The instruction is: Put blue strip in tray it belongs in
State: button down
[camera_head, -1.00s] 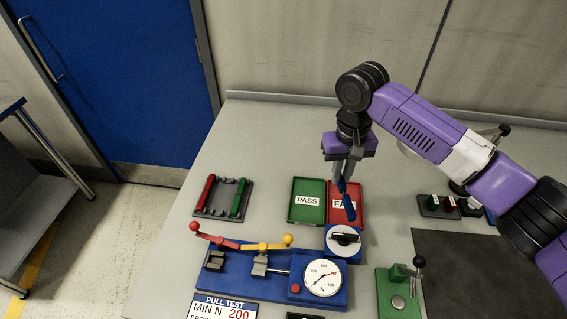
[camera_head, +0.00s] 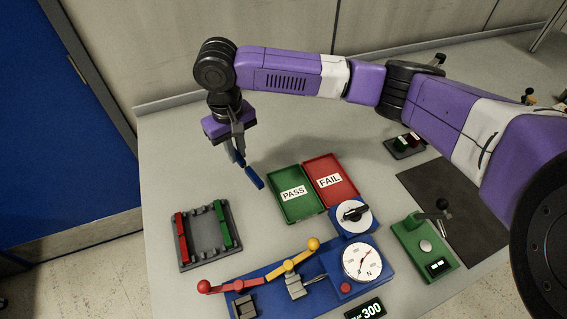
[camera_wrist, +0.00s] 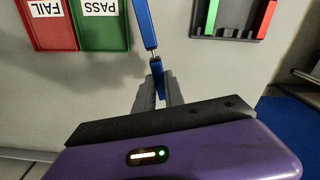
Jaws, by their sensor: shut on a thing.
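My gripper (camera_head: 238,158) is shut on the blue strip (camera_head: 253,178) and holds it above the bare bench, left of the green PASS tray. In the wrist view the blue strip (camera_wrist: 145,24) runs up from between the fingers (camera_wrist: 158,92), with a thin metallic link between two blue parts. The green PASS tray (camera_head: 303,209) and the red FAIL tray (camera_head: 340,197) lie side by side; both look empty. They also show at the wrist view's upper left, PASS (camera_wrist: 102,40) and FAIL (camera_wrist: 52,38).
A grey rack (camera_head: 203,256) with a red strip (camera_head: 182,238) and a green strip (camera_head: 222,224) stands at the left. A blue pull tester (camera_head: 325,291) with levers and a dial is in front, beside a display reading 300 (camera_head: 366,310). A green fixture (camera_head: 425,250) stands right.

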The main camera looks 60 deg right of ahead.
aim_at(289, 184)
jog(key=s+d+f+m, duration=0.1)
jog(key=s+d, duration=0.1)
jog(key=s, duration=0.2)
jog(key=s+d+m, duration=0.1)
jog(key=s+d, duration=0.1)
jog(key=s, duration=0.1)
jog(key=s+d+f+m+b, duration=0.1)
jog(key=s+d, duration=0.1)
jog(key=s, duration=0.2)
jog(key=shift+s+f, duration=0.35)
jog(key=shift+s+f+b, duration=0.1)
jog(key=shift+f+b, duration=1.1)
jog(key=shift+r+p, duration=0.1)
jog(key=shift+p, duration=0.3)
jog(key=shift+f, duration=1.75)
dwell(1.0)
jog(key=c, duration=1.3)
grip_release()
jog(key=shift+c, duration=0.2)
jog(key=o, duration=0.3)
